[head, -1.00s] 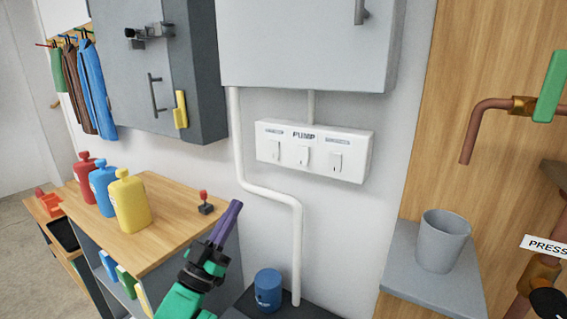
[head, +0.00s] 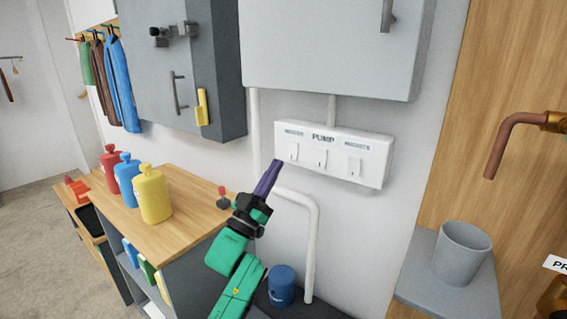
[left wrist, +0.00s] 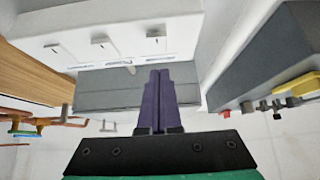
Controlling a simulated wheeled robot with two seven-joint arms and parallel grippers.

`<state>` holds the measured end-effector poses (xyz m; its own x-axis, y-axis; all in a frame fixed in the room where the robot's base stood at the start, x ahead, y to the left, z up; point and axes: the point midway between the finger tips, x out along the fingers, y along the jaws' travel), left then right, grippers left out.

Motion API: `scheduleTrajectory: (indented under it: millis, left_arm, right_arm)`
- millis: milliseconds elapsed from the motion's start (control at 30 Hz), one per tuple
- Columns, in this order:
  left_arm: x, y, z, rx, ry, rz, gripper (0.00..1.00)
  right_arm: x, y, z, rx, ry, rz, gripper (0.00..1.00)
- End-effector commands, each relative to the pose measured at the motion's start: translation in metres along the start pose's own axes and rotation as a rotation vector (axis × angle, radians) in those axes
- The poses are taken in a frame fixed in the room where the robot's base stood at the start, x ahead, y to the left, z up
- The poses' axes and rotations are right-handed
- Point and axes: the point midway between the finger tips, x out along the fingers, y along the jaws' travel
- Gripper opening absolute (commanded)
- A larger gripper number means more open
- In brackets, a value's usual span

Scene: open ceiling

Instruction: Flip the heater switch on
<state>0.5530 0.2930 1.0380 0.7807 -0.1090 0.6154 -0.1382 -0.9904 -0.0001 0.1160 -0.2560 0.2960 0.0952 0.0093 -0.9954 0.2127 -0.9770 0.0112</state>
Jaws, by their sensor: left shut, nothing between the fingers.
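A white switch panel (head: 376,172) is on the wall below the grey cabinet. It has three switches: left (head: 294,151), middle (head: 320,158) and right (head: 354,165). Only the middle label, PUMP, is readable; the two side labels are too small, so I cannot read which switch is the heater's. My left gripper (head: 276,164), with purple fingers, is shut and empty, just below and left of the left switch. In the left wrist view, which is upside down, the shut fingers (left wrist: 158,76) point toward the panel's rightmost switch (left wrist: 156,33). My right gripper is not in view.
A grey wall cabinet (head: 330,50) hangs above the panel, and a white pipe (head: 312,245) runs below. A wooden counter (head: 180,225) with red, blue and yellow bottles stands left. A blue canister (head: 281,287) is below. A grey cup (head: 461,252) sits on a shelf at right.

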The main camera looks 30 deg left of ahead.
Motion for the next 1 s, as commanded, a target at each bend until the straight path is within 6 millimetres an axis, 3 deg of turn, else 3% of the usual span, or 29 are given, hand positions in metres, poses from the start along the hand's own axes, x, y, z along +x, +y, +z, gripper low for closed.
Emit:
scheduleTrajectory:
  millis: [100, 267, 600, 733, 1000]
  left_arm:
    - [0.017, 0.0, 0.015, -0.001, 0.0, -0.001, 0.0]
    - [0.027, 0.0, 0.027, -0.001, 0.0, 0.0, 0.0]
    - [0.028, 0.0, 0.029, 0.0, 0.0, 0.0, 0.0]
    - [0.027, 0.0, 0.039, -0.001, 0.014, 0.0, 0.0]
    - [0.029, 0.0, 0.036, 0.0, 0.009, 0.0, 0.0]
  right_arm:
    - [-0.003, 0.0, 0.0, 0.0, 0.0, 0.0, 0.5]
    - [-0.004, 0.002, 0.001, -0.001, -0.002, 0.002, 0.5]
    - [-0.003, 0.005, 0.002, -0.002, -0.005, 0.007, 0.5]
    - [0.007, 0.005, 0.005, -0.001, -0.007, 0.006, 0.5]
    - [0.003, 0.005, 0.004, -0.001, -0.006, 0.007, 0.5]
